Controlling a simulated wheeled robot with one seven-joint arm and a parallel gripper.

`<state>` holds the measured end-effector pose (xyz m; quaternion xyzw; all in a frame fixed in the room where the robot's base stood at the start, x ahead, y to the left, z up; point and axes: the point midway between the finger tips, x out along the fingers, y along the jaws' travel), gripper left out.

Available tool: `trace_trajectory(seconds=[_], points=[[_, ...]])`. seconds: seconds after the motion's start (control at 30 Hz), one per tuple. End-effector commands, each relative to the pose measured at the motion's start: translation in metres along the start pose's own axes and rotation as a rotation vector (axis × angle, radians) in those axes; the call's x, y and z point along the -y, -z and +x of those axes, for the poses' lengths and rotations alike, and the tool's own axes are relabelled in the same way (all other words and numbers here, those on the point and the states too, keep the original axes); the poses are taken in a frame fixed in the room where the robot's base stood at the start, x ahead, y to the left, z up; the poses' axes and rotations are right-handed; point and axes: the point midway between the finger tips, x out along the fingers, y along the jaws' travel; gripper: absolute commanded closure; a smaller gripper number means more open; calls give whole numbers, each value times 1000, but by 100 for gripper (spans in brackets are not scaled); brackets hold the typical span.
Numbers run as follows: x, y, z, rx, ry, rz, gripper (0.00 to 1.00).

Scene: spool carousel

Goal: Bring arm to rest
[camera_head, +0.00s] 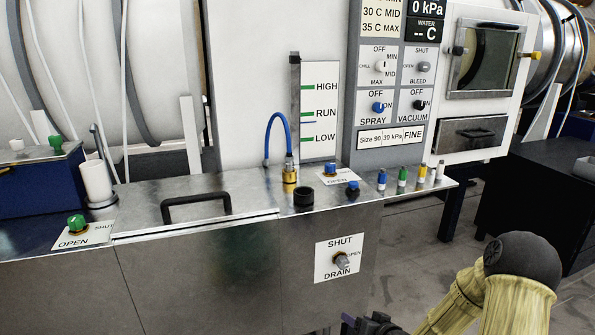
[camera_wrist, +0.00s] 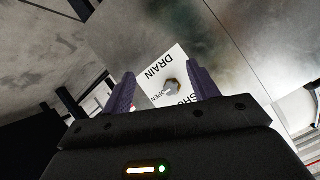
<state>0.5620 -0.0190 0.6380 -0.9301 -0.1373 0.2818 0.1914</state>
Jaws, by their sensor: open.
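My gripper (camera_wrist: 163,90) is open and empty in the wrist view, its two dark fingers apart. Between and beyond them is the drain knob (camera_wrist: 172,88) on its white label plate. In the head view the drain knob (camera_head: 341,260) sits on the front of the metal cabinet, between the words SHUT and DRAIN. Only a dark part of my gripper (camera_head: 374,324) shows at the bottom edge there, below and right of the knob. My yellowish arm (camera_head: 515,300) is at the lower right. A gap between fingers and knob is visible, but its depth is hard to judge.
The metal counter (camera_head: 240,220) carries a black lid handle (camera_head: 196,207), a brass fitting with a blue hose (camera_head: 290,172), and several coloured nozzles at its right end. A control panel (camera_head: 395,80) stands behind. A dark bench (camera_head: 535,190) is at right, with open floor before it.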

Motion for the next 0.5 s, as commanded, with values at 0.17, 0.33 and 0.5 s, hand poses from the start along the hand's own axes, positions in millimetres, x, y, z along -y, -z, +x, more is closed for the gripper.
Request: trace_trajectory(seconds=[0.17, 0.33, 0.5], points=[[11, -6, -25, 194, -138, -130, 40], [21, -8, -61, 348, -266, -201, 40], [38, -10, -106, 477, -374, -227, 40]])
